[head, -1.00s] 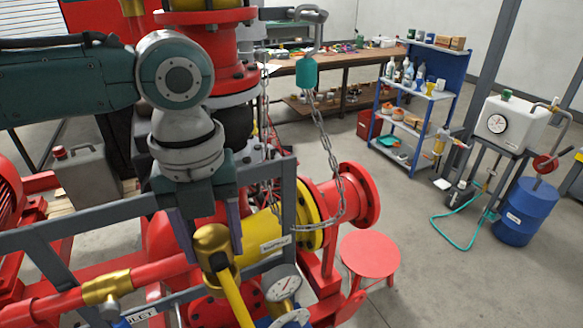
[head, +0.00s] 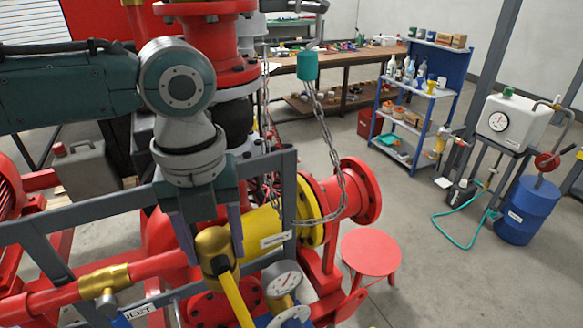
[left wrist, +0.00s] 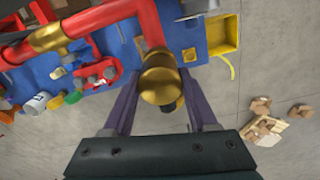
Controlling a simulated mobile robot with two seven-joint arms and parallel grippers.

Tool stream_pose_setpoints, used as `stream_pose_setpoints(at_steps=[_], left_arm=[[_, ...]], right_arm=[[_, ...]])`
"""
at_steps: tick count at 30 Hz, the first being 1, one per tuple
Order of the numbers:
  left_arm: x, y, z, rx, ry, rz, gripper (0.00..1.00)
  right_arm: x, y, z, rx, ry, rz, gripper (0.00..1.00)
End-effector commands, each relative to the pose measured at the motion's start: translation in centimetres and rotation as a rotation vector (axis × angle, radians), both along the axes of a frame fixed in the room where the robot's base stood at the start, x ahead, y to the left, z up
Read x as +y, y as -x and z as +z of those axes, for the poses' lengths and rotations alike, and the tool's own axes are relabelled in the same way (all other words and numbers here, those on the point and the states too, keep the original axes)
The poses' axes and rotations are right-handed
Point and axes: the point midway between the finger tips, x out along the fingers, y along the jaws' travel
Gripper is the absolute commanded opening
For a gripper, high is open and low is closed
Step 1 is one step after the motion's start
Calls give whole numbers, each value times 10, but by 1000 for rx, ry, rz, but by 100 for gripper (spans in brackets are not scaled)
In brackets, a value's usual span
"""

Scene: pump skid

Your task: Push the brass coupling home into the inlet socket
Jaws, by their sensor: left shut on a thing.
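My left gripper (head: 208,248) is shut on the brass coupling (head: 214,250), a rounded brass body with a yellow hose (head: 236,298) running down from it. In the left wrist view the coupling (left wrist: 160,80) sits between the two purple-grey fingers (left wrist: 158,105). The red inlet pipe (head: 150,270) points at the coupling, and its bent run (left wrist: 147,22) also shows in the left wrist view. The inlet socket is not clearly visible; it appears to lie at the pipe's end, by the coupling. I cannot tell whether the coupling is seated. My right gripper is not in view.
A grey frame rail (head: 85,213) and post (head: 289,200) stand close around my left arm. A pressure gauge (head: 283,283) is right of the coupling. A chain (head: 335,160) hangs behind.

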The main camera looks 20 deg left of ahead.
Motion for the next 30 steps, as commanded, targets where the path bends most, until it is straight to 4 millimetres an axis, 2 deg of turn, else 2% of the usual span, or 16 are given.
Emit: stream_pose_setpoints(at_steps=[23, 24, 30], left_arm=[[0, 0, -11, 0, 0, 0, 0], [0, 0, -11, 0, 0, 0, 62], [0, 0, -11, 0, 0, 0, 84]], right_arm=[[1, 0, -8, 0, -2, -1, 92], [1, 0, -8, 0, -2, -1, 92], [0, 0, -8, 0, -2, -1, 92]])
